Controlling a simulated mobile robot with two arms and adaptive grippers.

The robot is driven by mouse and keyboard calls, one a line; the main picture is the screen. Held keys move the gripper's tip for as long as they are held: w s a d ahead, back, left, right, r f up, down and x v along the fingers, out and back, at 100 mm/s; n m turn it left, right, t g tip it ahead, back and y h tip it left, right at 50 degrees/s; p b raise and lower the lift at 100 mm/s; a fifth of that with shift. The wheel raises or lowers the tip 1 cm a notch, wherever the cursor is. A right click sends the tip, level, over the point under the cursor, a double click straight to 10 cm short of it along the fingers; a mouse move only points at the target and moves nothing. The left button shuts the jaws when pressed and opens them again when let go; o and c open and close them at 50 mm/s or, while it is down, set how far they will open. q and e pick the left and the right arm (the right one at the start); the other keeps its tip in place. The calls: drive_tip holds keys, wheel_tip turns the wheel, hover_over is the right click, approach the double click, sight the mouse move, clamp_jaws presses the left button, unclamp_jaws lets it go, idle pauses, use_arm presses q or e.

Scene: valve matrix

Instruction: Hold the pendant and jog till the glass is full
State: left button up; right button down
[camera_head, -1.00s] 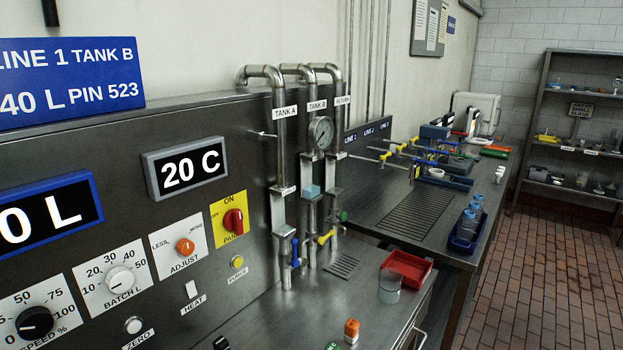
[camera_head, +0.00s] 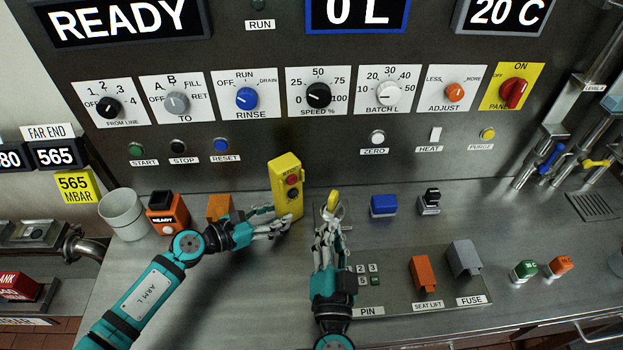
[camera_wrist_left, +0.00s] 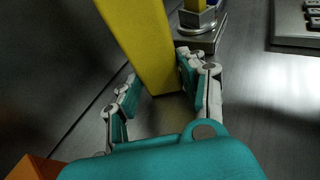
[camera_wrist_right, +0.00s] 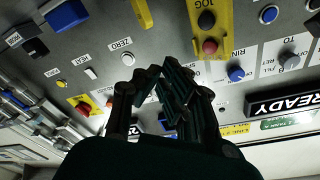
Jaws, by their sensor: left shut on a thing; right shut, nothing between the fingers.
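The yellow pendant (camera_head: 284,172) stands upright on the bench in the head view, with a red button above a dark one. My left gripper (camera_head: 284,222) is shut on its lower part; the left wrist view shows the fingers on either side of the yellow body (camera_wrist_left: 150,50). My right gripper (camera_head: 328,222) is shut and empty, to the right of the pendant and apart from it. The right wrist view shows its closed fingers (camera_wrist_right: 165,88) and the pendant (camera_wrist_right: 207,25), with its JOG label, beyond. A pale, clear glass (camera_head: 616,263) is cut off at the right edge.
A yellow-handled lever (camera_head: 333,203) stands right behind my right gripper. The PIN keypad (camera_head: 367,275), an orange seat-lift block (camera_head: 422,272) and a grey fuse block (camera_head: 464,258) lie to the right. A white cup (camera_head: 122,215) stands left. The panel displays read READY and 0 L.

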drive_tip(key=shift+w+a, duration=0.1)
drive_tip(key=shift+a, duration=0.05)
drive_tip(key=w+a, duration=0.4)
drive_tip(key=w, duration=0.3)
drive_tip(key=shift+w+a, duration=0.2)
drive_tip(key=shift+a, duration=0.05)
drive_tip(key=shift+w+a, duration=0.1)
drive_tip(key=shift+w, duration=0.05)
idle(1.4)
drive_tip(key=shift+w+a, duration=0.15)
drive_tip(key=shift+w, duration=0.05)
drive_tip(key=shift+w+a, duration=0.25)
drive_tip(key=shift+w, duration=0.1)
idle(3.0)
drive_tip(key=shift+s+d, duration=0.5)
drive_tip(key=shift+s, duration=0.25)
drive_tip(key=shift+s+d, duration=0.45)
drive_tip(key=shift+s, duration=0.25)
drive_tip(key=shift+s+d, duration=0.45)
drive_tip(key=shift+s, duration=0.3)
drive_tip(key=shift+s+d, duration=0.45)
drive_tip(key=shift+s, duration=0.25)
